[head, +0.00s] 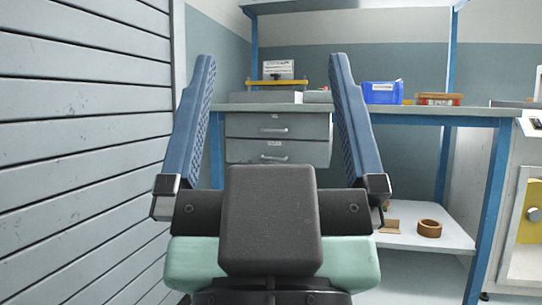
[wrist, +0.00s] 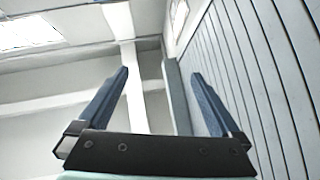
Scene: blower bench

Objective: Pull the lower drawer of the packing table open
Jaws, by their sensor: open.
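The packing table (head: 392,111) stands ahead in the head view, with a grey top and blue legs. Under its left part hangs a grey drawer unit with an upper drawer (head: 245,124) and a lower drawer (head: 243,149). Each has a pale bar handle; the lower handle (head: 274,157) shows just above my gripper's body. Both drawers look closed. The lower edge of the unit is hidden behind my gripper. My gripper (head: 270,70) is open and empty, its two blue fingers spread wide in front of the unit and apart from it. The wrist view shows the fingers (wrist: 162,85) against wall and ceiling.
A tape roll (head: 429,228) lies on the low shelf (head: 450,240). A grey slatted wall (head: 80,150) runs close on the left. A cabinet with a yellow panel stands at right.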

